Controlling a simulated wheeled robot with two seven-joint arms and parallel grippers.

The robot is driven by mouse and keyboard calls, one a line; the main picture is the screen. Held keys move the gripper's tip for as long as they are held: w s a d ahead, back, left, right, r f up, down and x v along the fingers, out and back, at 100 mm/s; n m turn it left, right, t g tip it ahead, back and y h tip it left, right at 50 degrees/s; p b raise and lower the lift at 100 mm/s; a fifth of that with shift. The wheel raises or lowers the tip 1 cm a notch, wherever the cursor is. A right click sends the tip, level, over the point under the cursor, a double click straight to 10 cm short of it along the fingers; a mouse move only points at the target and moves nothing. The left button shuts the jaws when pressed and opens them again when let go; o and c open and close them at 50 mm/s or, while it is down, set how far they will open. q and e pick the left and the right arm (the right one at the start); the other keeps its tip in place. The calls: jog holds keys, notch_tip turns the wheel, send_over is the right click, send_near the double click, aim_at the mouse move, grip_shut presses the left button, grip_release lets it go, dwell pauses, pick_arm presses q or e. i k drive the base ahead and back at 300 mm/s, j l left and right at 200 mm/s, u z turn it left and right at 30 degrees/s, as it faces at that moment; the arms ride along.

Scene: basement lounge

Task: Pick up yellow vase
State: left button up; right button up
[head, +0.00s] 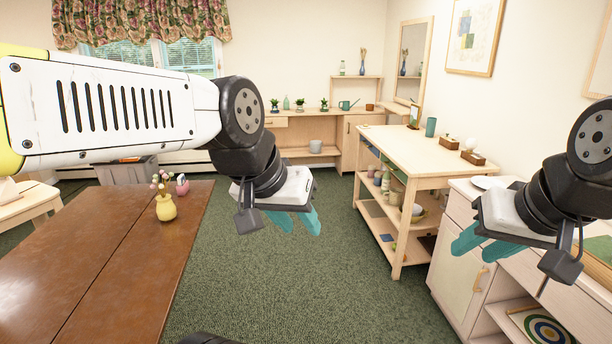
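The yellow vase (166,208) stands upright on the brown wooden table (120,262) at the left of the head view, with a few pinkish flowers in it. My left gripper (296,222) hangs over the green carpet, to the right of the table and apart from the vase. Its two teal fingers show side by side with nothing visible between them. My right gripper (470,240) is at the right, in front of the white cabinet, far from the vase. Its teal fingers are apart and hold nothing I can see.
A light wood shelf unit (400,150) and a white cabinet (455,262) line the right side. My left arm spans above the table. Open green carpet (300,290) lies between table and cabinets.

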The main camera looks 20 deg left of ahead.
aim_at(166, 209)
jog(key=i+j+u, duration=0.1)
jog(key=i+u, duration=0.25)
jog(key=i, duration=0.25)
jog(key=i+u, duration=0.35)
jog(key=i, duration=0.2)
jog(key=i+l+u, duration=0.3)
jog(key=i, duration=0.3)
jog(key=i+j+u, duration=0.1)
jog(key=u, duration=0.3)
jog(key=i+u, duration=0.35)
jog(key=i+l+u, duration=0.1)
jog(key=u, duration=0.3)
jog(key=i+l+u, duration=0.1)
jog(key=i+u, duration=0.15)
jog(key=u, duration=0.15)
jog(key=i+l+u, duration=0.1)
jog(key=i+u, duration=0.35)
jog(key=k, duration=0.1)
